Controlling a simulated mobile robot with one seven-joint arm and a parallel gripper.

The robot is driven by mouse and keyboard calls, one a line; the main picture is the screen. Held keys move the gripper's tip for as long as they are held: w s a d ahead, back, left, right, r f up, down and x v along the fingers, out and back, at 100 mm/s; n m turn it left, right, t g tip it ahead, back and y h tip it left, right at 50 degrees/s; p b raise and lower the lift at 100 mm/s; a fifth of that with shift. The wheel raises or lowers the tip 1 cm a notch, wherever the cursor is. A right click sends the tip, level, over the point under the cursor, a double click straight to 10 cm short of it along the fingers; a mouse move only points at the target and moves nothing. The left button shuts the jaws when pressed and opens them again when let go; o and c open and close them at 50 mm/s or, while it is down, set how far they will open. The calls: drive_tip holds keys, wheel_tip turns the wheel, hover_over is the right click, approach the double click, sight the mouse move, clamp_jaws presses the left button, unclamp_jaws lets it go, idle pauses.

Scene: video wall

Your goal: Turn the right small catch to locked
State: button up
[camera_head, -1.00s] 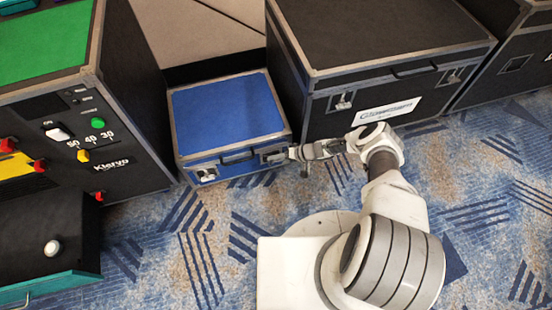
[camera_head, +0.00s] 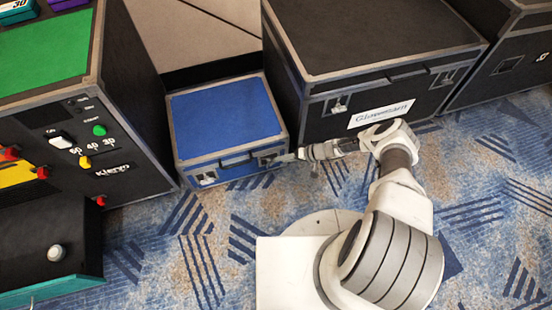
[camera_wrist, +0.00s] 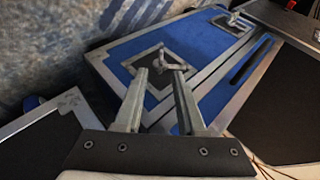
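The small blue case (camera_head: 225,112) stands on the carpet between two dark cases. Its front carries a left catch (camera_head: 207,178) and a right catch (camera_head: 266,160). My gripper (camera_head: 283,158) reaches in from the right, with its fingertips at the right catch. In the wrist view, the right catch (camera_wrist: 172,62) is a metal loop on a dark plate, just beyond and between the tips of my gripper (camera_wrist: 161,74). The fingers are apart with a gap between them. I cannot tell whether they touch the catch. The left catch (camera_wrist: 235,22) shows farther off.
A large black case (camera_head: 375,50) with a white label stands close on the right, near my arm. A dark console (camera_head: 130,150) with a green top and knobs stands at the left. An open drawer with a white knob (camera_head: 56,252) juts out there.

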drive_tip(key=p+v, duration=0.3)
drive_tip(key=v, duration=0.8)
drive_tip(key=shift+d+r, duration=0.2)
drive_tip(key=shift+r, duration=0.1)
